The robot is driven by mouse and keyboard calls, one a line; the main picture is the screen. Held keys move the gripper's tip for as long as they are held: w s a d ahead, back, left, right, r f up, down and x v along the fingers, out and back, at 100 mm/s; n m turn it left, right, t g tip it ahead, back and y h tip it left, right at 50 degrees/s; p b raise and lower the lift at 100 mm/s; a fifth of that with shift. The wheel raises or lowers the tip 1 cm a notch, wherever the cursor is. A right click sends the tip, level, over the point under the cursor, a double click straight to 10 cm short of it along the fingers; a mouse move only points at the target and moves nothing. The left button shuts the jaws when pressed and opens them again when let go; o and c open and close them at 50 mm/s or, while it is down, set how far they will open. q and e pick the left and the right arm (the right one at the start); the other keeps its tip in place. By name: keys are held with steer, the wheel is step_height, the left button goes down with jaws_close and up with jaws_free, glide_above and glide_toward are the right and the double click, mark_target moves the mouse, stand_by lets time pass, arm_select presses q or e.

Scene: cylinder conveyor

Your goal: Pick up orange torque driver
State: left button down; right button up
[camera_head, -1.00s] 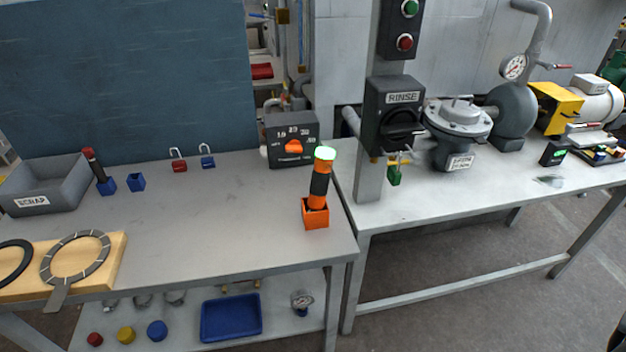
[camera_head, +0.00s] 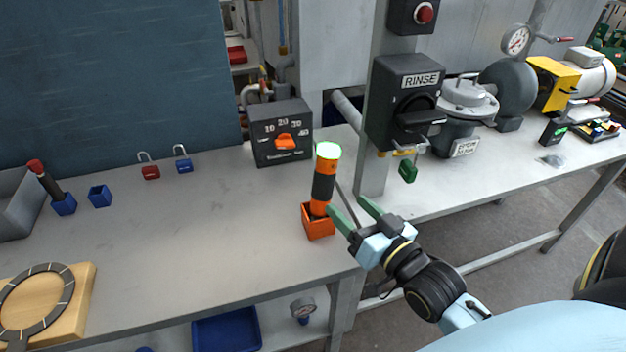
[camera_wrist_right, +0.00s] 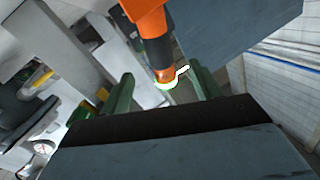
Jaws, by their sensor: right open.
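The orange torque driver (camera_head: 324,178), with a black grip band and a glowing green-white top, stands upright in an orange square holder (camera_head: 318,222) near the table's right front corner. My right gripper (camera_head: 346,208) is open, its green fingers pointing toward the driver's lower part from the right. In the right wrist view the driver (camera_wrist_right: 151,40) shows beyond and between the open fingers, its glowing end near them; whether they touch it cannot be told. My left gripper is not in view.
The RINSE switch post (camera_head: 376,165) rises at the right, with a green padlock (camera_head: 407,171) hanging there. The middle of the table (camera_head: 200,230) is clear.

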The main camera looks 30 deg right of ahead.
mark_target(330, 187)
steer(key=w, duration=0.5)
steer(key=shift+a, duration=0.15)
steer(key=shift+w, duration=1.05)
steer(key=w, duration=0.3)
steer(key=shift+w+f+b, duration=0.15)
steer(key=shift+w+b, duration=0.1)
steer(key=shift+b, duration=0.15)
steer(key=shift+w+a, duration=0.1)
steer(key=shift+w, duration=0.35)
steer(key=shift+c, duration=0.6)
steer(key=c, duration=1.2)
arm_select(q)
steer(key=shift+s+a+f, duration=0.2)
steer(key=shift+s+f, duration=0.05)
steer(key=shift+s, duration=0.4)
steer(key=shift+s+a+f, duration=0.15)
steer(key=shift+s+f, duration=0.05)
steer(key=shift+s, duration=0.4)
arm_select(e)
jaws_close()
